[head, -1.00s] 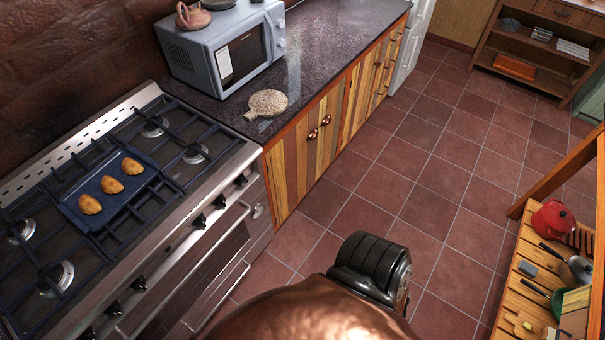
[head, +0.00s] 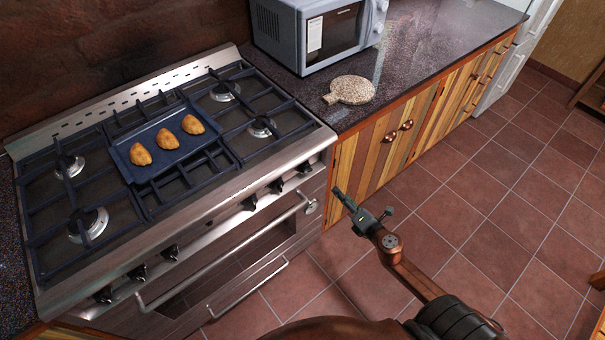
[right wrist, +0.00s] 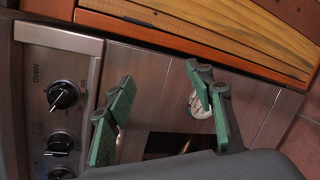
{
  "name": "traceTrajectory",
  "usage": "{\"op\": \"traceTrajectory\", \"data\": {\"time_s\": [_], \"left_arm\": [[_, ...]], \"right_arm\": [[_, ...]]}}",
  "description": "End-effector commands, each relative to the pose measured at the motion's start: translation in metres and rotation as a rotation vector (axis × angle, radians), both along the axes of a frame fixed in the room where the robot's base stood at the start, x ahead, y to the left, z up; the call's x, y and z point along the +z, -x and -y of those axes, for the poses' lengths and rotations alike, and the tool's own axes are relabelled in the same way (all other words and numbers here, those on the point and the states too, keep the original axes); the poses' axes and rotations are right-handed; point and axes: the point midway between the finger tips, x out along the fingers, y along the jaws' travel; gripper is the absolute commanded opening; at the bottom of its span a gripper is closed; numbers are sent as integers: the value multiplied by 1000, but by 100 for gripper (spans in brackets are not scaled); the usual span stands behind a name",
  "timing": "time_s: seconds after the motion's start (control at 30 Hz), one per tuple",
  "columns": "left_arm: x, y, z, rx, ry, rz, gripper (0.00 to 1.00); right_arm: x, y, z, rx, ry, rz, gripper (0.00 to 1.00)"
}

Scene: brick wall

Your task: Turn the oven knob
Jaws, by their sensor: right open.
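The stainless oven (head: 235,265) stands at the left in the head view, with a row of black knobs along its front. The oven knob (head: 305,167) appears to be the one at the right end. In the right wrist view the oven knob (right wrist: 62,95) is black, under the word OVEN, with more knobs below it. My right gripper (head: 346,198) is open and empty, in front of the oven's right end and apart from the knob. Its green fingers (right wrist: 160,76) show in the right wrist view, to the right of the knob. My left gripper is out of view.
A blue tray with several pastries (head: 158,128) sits on the hob. A microwave (head: 320,35) and a speckled round board (head: 352,90) are on the dark counter. The oven door handle (head: 225,262) juts out below the knobs. The tiled floor (head: 480,215) at right is clear.

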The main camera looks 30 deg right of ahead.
Motion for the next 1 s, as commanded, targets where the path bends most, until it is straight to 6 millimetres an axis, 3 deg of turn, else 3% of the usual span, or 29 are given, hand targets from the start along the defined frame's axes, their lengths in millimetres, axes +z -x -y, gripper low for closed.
{"op": "traceTrajectory", "data": {"time_s": [0.03,0.1,0.2,0.3,0.6,0.8,1.0], "left_arm": [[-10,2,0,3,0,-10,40],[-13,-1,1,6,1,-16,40],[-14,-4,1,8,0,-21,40],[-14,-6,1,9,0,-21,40],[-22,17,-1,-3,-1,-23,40],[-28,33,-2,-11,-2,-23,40],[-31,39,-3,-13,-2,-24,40]], "right_arm": [[25,-8,-19,69,109,51,49],[64,-14,-42,141,244,118,49],[102,-16,-68,206,380,187,49],[121,-16,-82,236,448,224,49],[133,-44,-89,245,468,240,49],[130,-75,-91,244,467,238,49],[128,-90,-92,242,464,236,49]]}}
